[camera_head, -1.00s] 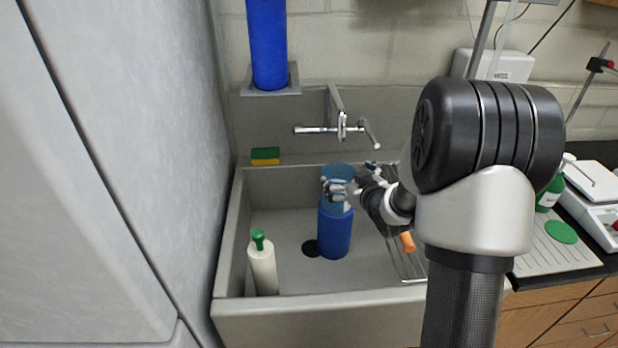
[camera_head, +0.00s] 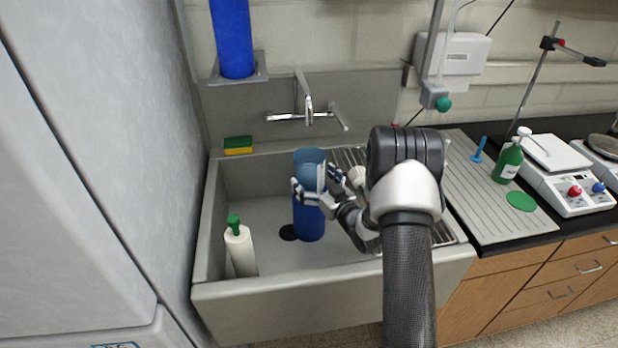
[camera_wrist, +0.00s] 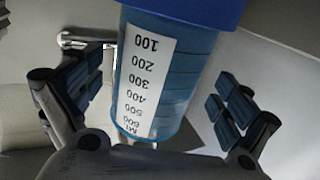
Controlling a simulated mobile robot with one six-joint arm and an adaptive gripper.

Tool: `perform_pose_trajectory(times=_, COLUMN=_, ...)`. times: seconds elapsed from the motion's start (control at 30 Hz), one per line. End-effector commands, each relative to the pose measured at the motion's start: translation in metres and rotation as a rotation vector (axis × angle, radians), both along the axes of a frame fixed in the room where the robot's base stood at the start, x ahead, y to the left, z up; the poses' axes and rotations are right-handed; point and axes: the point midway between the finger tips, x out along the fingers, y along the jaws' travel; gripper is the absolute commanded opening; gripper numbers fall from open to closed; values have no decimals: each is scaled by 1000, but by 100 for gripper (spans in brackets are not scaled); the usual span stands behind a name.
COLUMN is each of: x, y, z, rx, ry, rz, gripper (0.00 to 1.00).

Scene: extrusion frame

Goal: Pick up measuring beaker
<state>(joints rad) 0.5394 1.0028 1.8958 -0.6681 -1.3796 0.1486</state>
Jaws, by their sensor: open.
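The measuring beaker (camera_head: 311,163) is a translucent blue cup on top of a blue cylinder (camera_head: 309,222) in the sink. In the wrist view the beaker (camera_wrist: 165,75) appears upside down, with a white scale label facing me and the blue support at the top of the picture. My gripper (camera_head: 310,192) is open at the beaker's near side. In the wrist view my gripper's (camera_wrist: 158,95) padded fingers stand on either side of the beaker, with visible gaps. The beaker's far side is hidden.
The sink (camera_head: 330,291) has a raised front wall. A white bottle with a green top (camera_head: 240,250) stands at its left. A faucet (camera_head: 306,112) and a sponge (camera_head: 238,145) are behind. A ribbed drainboard (camera_head: 490,210) lies right. A tall cabinet (camera_head: 80,190) borders the left.

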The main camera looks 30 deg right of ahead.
Motion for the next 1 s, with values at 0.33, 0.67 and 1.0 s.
perform_pose_trajectory(times=0.33, x=31, y=3, z=2, rx=1, ry=2, rz=0, gripper=96)
perform_pose_trajectory(times=0.67, x=30, y=2, z=2, rx=0, ry=1, rz=0, gripper=83)
perform_pose_trajectory(times=1.0, x=30, y=2, z=2, rx=0, ry=1, rz=0, gripper=61)
